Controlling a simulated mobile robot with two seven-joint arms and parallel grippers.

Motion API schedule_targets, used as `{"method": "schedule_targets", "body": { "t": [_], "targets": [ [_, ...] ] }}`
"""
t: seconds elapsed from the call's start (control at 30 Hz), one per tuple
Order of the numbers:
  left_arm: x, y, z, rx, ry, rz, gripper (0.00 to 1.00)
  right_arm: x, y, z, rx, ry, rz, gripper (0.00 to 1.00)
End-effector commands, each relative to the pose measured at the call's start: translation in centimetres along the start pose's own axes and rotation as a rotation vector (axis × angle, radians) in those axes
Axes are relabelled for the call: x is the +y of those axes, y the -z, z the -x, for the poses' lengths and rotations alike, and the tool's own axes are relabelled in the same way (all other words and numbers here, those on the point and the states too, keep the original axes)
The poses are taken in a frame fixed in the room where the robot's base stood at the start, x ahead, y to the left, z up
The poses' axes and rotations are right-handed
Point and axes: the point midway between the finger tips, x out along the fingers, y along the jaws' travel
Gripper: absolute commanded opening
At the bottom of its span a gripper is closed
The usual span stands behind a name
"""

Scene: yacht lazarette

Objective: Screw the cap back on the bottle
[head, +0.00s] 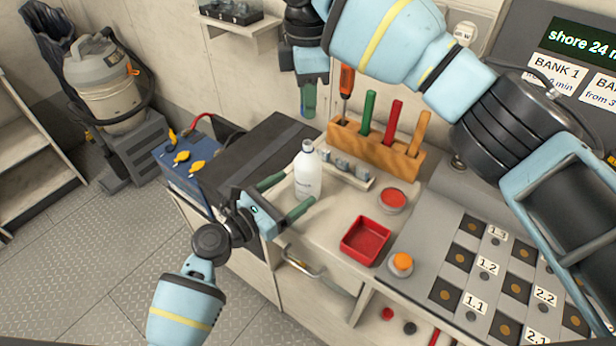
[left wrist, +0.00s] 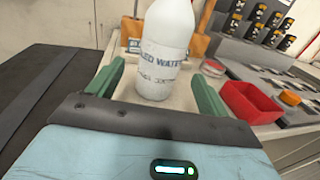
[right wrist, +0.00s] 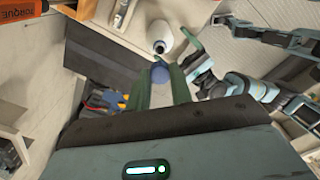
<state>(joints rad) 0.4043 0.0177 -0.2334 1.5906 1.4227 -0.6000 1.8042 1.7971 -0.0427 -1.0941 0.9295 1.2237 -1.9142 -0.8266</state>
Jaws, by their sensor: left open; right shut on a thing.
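The white bottle (head: 308,176) stands upright on the bench, its neck bare. It fills the middle of the left wrist view (left wrist: 162,55), label facing my gripper. My left gripper (head: 287,195) is open, with its green fingers on either side of the bottle near its lower part; I cannot tell whether they touch it. My right gripper (head: 308,100) points down above and behind the bottle, shut on a round blue cap (right wrist: 160,72). In the right wrist view, the bottle's open mouth (right wrist: 160,46) shows just beyond the cap, apart from it.
A wooden rack (head: 375,150) with several coloured handles stands behind the bottle. A red tray (head: 366,240), a round red-topped tin (head: 393,200) and an orange-topped item (head: 401,263) sit to the right. A dark box top (head: 250,150) lies to the left.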

Motion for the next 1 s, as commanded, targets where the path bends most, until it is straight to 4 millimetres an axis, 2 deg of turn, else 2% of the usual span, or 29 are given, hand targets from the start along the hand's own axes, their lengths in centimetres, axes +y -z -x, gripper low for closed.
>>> {"method": "schedule_targets", "body": {
  "t": [0.1,0.33,0.5,0.83,1.0],
  "targets": [
    [0.0,-0.1,-2.1,-0.002,0.000,0.000,0.79,0.0,0.0,0.0,0.000,0.000,0.000,0.01],
    [0.0,-0.1,-5.0,-0.001,0.000,0.000,0.79,0.0,0.0,0.0,0.000,0.000,0.000,0.01],
    [0.0,0.0,-5.9,-0.001,0.000,0.000,0.79,0.0,0.0,0.0,0.000,0.000,0.000,0.01],
    [0.0,0.0,-6.0,0.000,0.000,-0.001,0.79,0.0,0.0,0.0,0.000,0.000,0.000,0.01],
    [0.0,0.0,-6.0,0.000,0.000,-0.001,0.57,0.0,0.0,0.0,0.000,0.000,0.000,0.01]
  ]
}}
